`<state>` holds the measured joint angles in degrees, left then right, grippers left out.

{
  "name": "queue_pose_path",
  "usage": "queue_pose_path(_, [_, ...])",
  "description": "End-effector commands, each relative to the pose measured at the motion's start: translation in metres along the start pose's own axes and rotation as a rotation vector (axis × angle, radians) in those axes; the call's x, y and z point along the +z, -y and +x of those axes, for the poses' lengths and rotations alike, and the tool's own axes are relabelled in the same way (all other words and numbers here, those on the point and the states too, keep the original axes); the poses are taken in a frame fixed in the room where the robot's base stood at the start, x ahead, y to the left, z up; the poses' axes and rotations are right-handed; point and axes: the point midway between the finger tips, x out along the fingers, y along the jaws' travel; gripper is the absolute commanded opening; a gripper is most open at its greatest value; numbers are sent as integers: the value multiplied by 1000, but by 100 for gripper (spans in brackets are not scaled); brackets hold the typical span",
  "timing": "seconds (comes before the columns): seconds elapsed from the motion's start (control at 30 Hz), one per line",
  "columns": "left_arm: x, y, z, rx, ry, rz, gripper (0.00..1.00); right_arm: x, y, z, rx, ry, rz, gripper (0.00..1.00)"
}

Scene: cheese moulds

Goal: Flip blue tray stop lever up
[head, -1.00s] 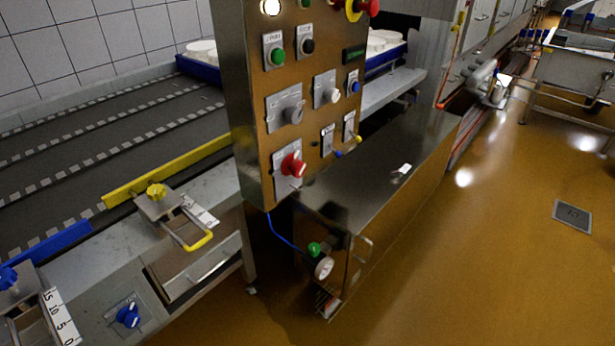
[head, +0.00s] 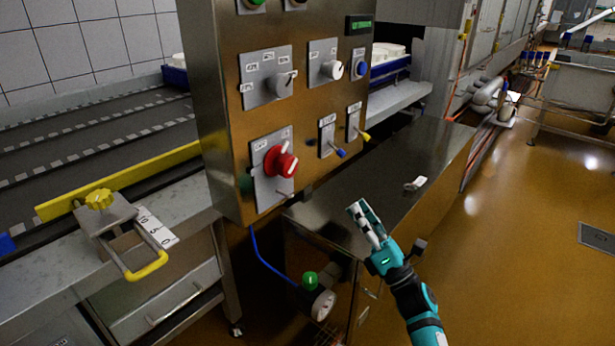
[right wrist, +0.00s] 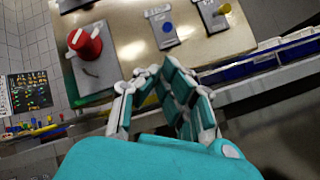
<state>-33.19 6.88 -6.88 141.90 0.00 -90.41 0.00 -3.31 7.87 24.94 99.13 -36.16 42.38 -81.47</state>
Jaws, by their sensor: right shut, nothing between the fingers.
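The blue-tipped lever (head: 340,153) sits on a small plate low on the right side of the steel control panel (head: 221,120). It slants down and to the right, with its blue end lowest. A yellow-tipped lever (head: 364,136) is just right of it. My right gripper (head: 359,206) is shut and empty, below and slightly right of the blue lever, apart from it. In the right wrist view the blue lever's tip (right wrist: 167,27) shows ahead of the shut fingers (right wrist: 150,74), with the yellow lever (right wrist: 225,9) to its right. My left gripper is not in view.
A large red knob (head: 281,161) is left of the levers, and a grey rotary switch (head: 282,85) above it. A steel cabinet top (head: 340,205) lies beneath the panel. A yellow guide rail (head: 120,182) borders the conveyor at left. Open floor (head: 530,230) is at right.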

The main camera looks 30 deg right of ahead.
Motion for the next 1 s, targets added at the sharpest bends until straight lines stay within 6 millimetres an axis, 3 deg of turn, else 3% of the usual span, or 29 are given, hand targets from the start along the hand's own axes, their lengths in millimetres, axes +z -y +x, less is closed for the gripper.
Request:
queue_pose_path(0.47, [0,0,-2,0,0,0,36,1,-1,8,5,1,-5,0])
queue_pose_path(0.8, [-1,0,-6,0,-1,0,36,2,-2,67,5,1,-4,0])
queue_pose_path(1.0, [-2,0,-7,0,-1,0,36,1,-1,92,3,1,-4,0])
